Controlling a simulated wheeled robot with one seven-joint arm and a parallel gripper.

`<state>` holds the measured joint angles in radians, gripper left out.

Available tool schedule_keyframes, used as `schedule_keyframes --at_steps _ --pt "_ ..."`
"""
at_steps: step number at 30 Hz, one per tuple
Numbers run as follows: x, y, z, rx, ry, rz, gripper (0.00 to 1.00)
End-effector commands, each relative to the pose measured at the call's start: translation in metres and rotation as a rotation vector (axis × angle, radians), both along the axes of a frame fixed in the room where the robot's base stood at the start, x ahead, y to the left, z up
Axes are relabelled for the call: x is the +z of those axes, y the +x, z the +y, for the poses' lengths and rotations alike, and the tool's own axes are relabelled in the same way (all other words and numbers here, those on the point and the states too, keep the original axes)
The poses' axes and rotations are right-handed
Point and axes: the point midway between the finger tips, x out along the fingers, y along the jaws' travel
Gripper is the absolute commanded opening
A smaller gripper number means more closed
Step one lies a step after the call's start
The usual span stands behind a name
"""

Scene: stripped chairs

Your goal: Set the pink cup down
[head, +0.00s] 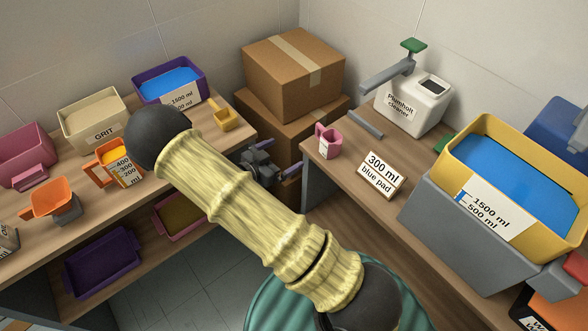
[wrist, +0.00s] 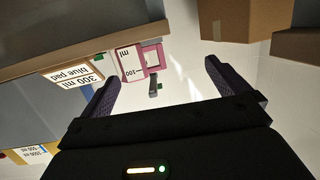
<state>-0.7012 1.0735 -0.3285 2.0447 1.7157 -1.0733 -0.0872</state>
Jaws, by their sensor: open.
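The pink cup (head: 327,146) stands upright on the right-hand bench, near its left edge, behind the "300 ml blue pad" sign (head: 382,175). In the wrist view the pink cup (wrist: 132,64) appears upside down with a "100 ml" label, its handle to the right. My gripper (head: 294,158) is left of the cup, fingers pointing towards it. In the wrist view my gripper (wrist: 158,78) is open with wide-set fingers. The cup is beyond the fingertips, nearer the left finger, and not gripped. Whether a blue pad lies under the cup I cannot tell.
A grey bar (head: 365,124) lies behind the cup, and a white Plumholt cleaner canister (head: 412,106) stands further back. A large yellow tub (head: 468,165) of blue liquid is at right. Cardboard boxes (head: 293,75) stand in the corner. The left bench (head: 205,140) holds several containers.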

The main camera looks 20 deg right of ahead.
Motion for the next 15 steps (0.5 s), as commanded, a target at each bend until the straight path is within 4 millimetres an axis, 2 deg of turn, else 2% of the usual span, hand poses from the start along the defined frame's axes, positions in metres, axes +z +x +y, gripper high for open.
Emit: schedule_keyframes --at_steps 3,8,11,15 --pt "0.007 0.02 0.001 0.114 0.188 0.067 1.0" --pt "0.021 0.032 0.014 0.295 0.41 0.169 1.0" --pt "0.035 0.029 0.024 0.413 0.525 0.24 1.0" --pt "0.059 0.011 0.036 0.582 0.647 0.353 1.0"
